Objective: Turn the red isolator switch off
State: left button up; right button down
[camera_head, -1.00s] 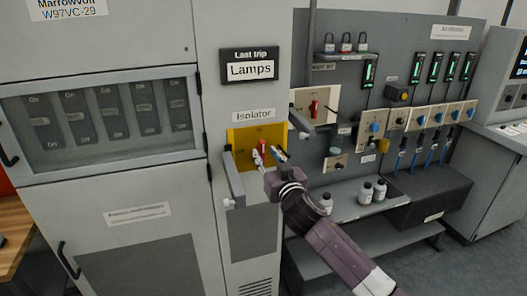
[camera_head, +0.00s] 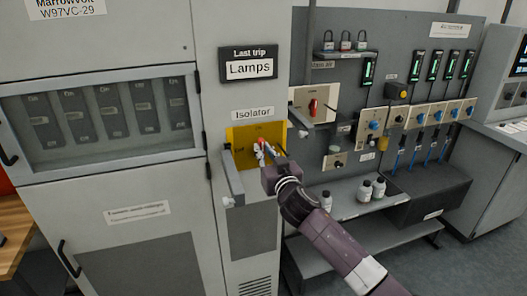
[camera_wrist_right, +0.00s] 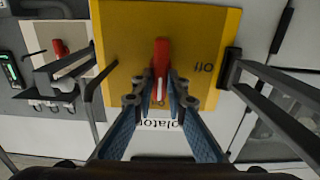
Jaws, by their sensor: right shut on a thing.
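The red isolator switch (camera_head: 261,141) sits on a yellow plate (camera_head: 240,135) under the "Isolator" label on the grey cabinet. "Off" is marked on the plate's left side. My right gripper (camera_head: 264,153) is at the switch and its fingers partly cover it. In the right wrist view, the gripper (camera_wrist_right: 161,92) is shut on the red handle (camera_wrist_right: 161,55), one finger on each side. There the handle lies lengthwise up the picture, and "Off" on the yellow plate (camera_wrist_right: 125,30) is to its right. My left gripper is not in view.
Grey bars (camera_head: 232,180) stick out on both sides of the yellow plate. A second red switch (camera_head: 313,106) is on the board to the right; above it hang padlocks (camera_head: 346,45). White bottles (camera_head: 365,191) stand on a shelf below.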

jog(key=shift+n, duration=0.3)
jog(key=n+p, duration=0.1)
jog(key=n, duration=1)
jog(key=a+f+n+p, duration=0.1)
jog(key=n, duration=0.5)
jog(key=shift+s+a+p, duration=0.1)
jog(key=shift+s+p, duration=0.1)
jog(key=shift+p, duration=0.15)
jog(key=shift+f+n, duration=0.1)
jog(key=shift+n, duration=0.2)
jog(key=c, duration=1.9)
grip_release()
jog(key=shift+c, duration=0.2)
jog(key=shift+s, duration=0.1)
